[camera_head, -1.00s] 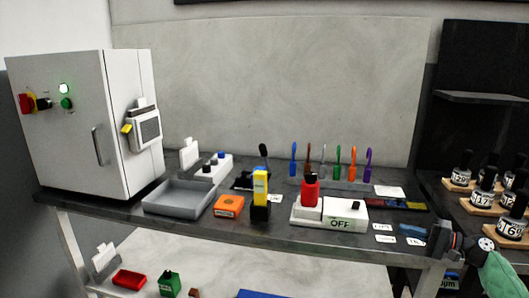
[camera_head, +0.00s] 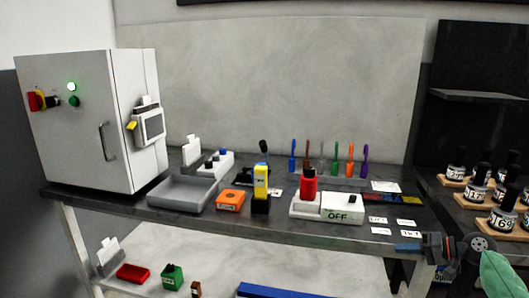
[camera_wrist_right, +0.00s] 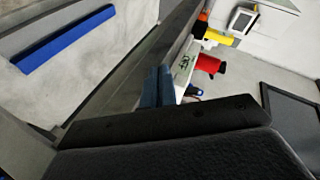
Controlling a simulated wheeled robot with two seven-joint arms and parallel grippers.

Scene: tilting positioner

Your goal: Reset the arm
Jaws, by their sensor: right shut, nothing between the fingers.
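My right gripper (camera_head: 408,247) shows at the lower right of the head view, by the right front corner of the dark workbench (camera_head: 270,232). Its blue fingers are together with nothing between them. The fingers also show in the right wrist view (camera_wrist_right: 157,87), pointing toward the bench, with the dark gripper body filling the bottom. It appears clear of the tools; whether it touches the bench edge I cannot tell. My left gripper is not in view.
A white cabinet (camera_head: 85,125) and grey tray (camera_head: 182,194) stand at the left. A red bottle (camera_head: 308,188) sits by a white OFF box (camera_head: 342,207). Several coloured tools (camera_head: 336,160) stand behind. Labelled black bottles (camera_head: 503,212) are at right. A blue bar (camera_head: 285,291) lies below.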

